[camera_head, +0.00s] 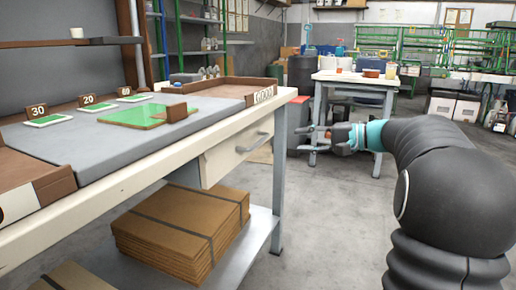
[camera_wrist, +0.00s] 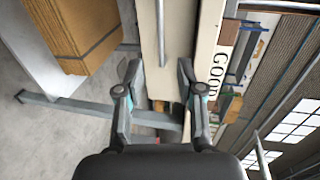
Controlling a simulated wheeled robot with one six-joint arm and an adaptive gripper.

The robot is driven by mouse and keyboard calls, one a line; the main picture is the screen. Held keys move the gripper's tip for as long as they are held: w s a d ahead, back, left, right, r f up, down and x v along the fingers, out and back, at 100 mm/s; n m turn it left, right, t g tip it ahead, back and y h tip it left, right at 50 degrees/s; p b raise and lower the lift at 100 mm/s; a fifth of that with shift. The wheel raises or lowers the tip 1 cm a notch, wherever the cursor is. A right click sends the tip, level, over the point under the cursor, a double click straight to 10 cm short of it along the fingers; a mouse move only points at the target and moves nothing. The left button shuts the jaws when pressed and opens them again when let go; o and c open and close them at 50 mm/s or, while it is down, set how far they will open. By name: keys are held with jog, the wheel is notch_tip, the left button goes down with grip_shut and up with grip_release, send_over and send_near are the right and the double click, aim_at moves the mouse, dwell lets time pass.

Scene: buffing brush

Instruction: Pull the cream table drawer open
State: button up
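The cream drawer (camera_head: 222,160) is set under the cream table (camera_head: 120,178) and looks shut. Its grey bar handle (camera_head: 256,143) is on the drawer front. My gripper (camera_head: 306,139) is to the right of the handle, with a visible gap between them. In the wrist view my gripper (camera_wrist: 158,68) is open and empty. Its two fingers lie on either side of the line of the handle (camera_wrist: 161,32), with the drawer front (camera_wrist: 178,30) beyond. Nothing hides the handle.
Stacked brown cardboard (camera_head: 185,225) lies on the table's lower shelf (camera_head: 235,262). A grey table leg (camera_head: 279,180) stands near the drawer. A "GOOD" tray (camera_head: 240,88) and green cards (camera_head: 138,116) are on the tabletop. A white table (camera_head: 355,80) is behind; the floor between is clear.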

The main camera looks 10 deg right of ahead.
aim_at(261, 142)
jog(key=x, duration=1.3)
jog(key=shift+w+a+b, duration=0.15)
jog(key=shift+a+b, duration=0.15)
jog(key=shift+b, duration=0.1)
grip_shut()
